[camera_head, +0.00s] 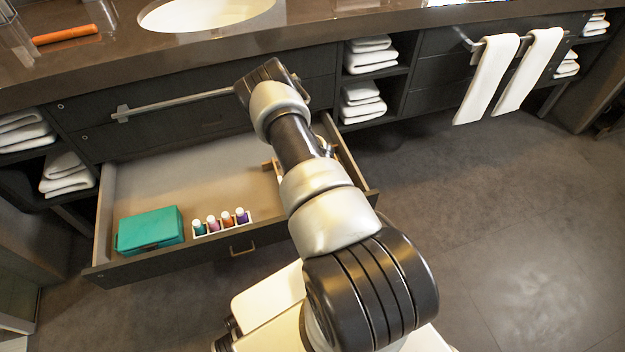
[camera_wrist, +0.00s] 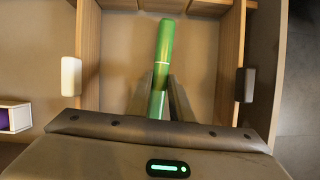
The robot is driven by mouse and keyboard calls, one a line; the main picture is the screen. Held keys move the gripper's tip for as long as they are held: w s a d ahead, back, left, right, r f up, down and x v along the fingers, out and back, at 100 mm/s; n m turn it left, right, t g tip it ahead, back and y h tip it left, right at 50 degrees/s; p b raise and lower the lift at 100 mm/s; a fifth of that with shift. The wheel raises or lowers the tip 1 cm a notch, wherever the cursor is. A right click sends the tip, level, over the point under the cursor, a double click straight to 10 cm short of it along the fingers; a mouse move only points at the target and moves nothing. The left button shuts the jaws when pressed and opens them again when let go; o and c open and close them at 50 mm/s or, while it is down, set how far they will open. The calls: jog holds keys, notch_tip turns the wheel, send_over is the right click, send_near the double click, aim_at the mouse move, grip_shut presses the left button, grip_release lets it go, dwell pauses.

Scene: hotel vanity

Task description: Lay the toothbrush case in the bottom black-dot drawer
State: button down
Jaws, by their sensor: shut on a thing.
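My gripper (camera_wrist: 160,98) is shut on a green tube-shaped toothbrush case (camera_wrist: 164,45) in the wrist view. The case points away from the gripper, over a wooden-walled organizer (camera_wrist: 229,65). I cannot tell whether it touches the organizer's floor. In the head view my arm hides the gripper and the case. The open bottom drawer (camera_head: 172,257) is pulled out below the vanity. The organizer's edge (camera_head: 268,165) shows at its right side, partly behind my arm. Small round marks sit on the drawer fronts; their colour is unclear.
A teal box (camera_head: 150,230) and a white holder (camera_head: 222,228) of several small bottles lie at the drawer's front left. The drawer's back left is clear. An orange stick-like object (camera_head: 65,34) lies on the counter (camera_head: 110,60). Towels (camera_head: 492,78) hang at the right.

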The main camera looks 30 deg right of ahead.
jog(key=c, duration=1.5)
grip_release()
jog(key=p+v, duration=0.4)
jog(key=v, duration=1.3)
jog(key=shift+s+a+r, duration=0.1)
jog(key=shift+a+r, duration=0.05)
jog(key=shift+r, duration=0.05)
